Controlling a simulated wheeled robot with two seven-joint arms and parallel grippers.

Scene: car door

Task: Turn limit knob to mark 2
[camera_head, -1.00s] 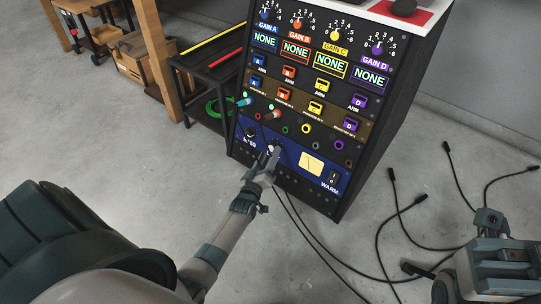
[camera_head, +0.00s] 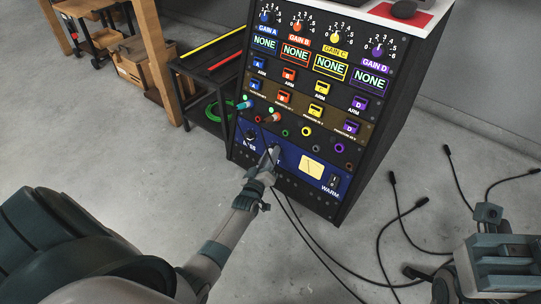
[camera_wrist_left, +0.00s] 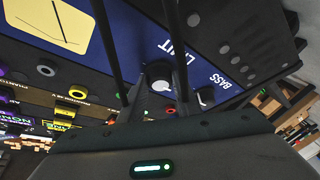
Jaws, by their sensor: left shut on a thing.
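The limit knob (camera_wrist_left: 160,84) is a dark round knob with a pale face, beside the word LIMIT on the blue lower panel (camera_head: 300,168). In the left wrist view it shows between the two dark fingers of my left gripper (camera_wrist_left: 158,98). In the head view my left gripper (camera_head: 274,153) is at the panel and covers most of the knob. It is shut on the limit knob. The knob's setting and marks cannot be read.
The bass knob (camera_head: 251,135) is close to the left of my left gripper. Plugs (camera_head: 272,117) stick out above. Black cables (camera_head: 380,245) hang and lie on the floor.

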